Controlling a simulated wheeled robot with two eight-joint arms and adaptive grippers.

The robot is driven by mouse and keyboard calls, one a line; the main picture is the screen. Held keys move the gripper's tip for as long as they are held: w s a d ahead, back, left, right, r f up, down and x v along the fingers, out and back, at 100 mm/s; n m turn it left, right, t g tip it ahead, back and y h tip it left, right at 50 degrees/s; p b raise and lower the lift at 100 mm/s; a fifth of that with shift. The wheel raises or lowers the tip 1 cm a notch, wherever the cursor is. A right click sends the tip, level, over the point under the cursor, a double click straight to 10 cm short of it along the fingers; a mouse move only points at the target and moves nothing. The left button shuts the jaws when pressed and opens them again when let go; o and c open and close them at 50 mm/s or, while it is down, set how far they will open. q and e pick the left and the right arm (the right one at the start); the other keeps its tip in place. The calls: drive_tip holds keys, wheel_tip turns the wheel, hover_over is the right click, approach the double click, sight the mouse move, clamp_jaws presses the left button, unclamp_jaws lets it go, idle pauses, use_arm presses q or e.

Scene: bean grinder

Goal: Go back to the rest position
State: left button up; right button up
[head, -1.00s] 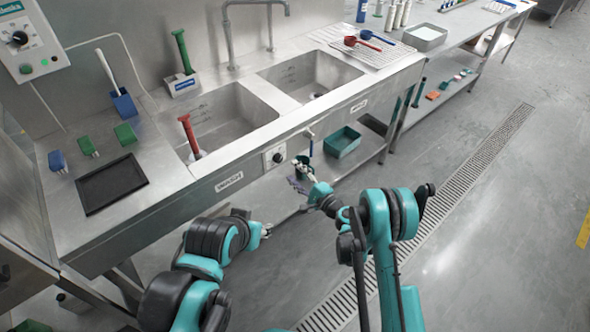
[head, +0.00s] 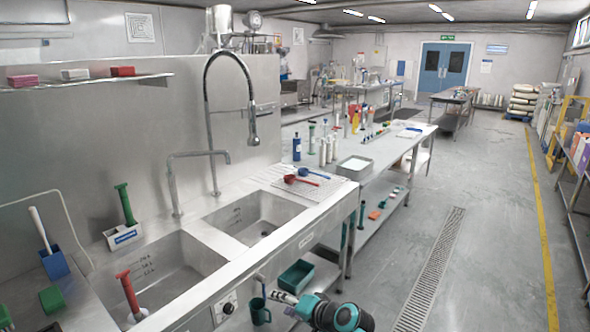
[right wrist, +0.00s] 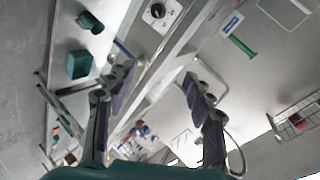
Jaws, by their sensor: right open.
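My right gripper (head: 285,298) shows at the bottom of the head view, in front of the sink unit, with my teal and black wrist to its right. In the right wrist view its two fingers (right wrist: 160,90) stand wide apart with nothing between them, so it is open and empty. A dark green mug (head: 260,311) is just left of the gripper in the head view. It also shows at the upper left of the right wrist view (right wrist: 90,22), apart from the fingers. My left gripper is in neither view.
The steel double sink (head: 150,275) has a control knob (head: 229,308) on its front. A teal bin (head: 296,276) sits on the shelf below. A worktable (head: 378,150) stands beyond. The floor right of the drain grate (head: 430,270) is clear.

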drive_tip(key=s+d+n+g+h, duration=0.1)
drive_tip(key=s+d+h, duration=0.3)
drive_tip(key=s+d, duration=0.6)
drive_tip(key=s+d+n+h, duration=0.3)
drive_tip(key=s+d, duration=0.8)
drive_tip(key=s, duration=0.4)
drive_tip(key=shift+s+f+g+h, duration=0.2)
drive_tip(key=shift+g+h, duration=0.2)
drive_tip(key=shift+h, duration=0.3)
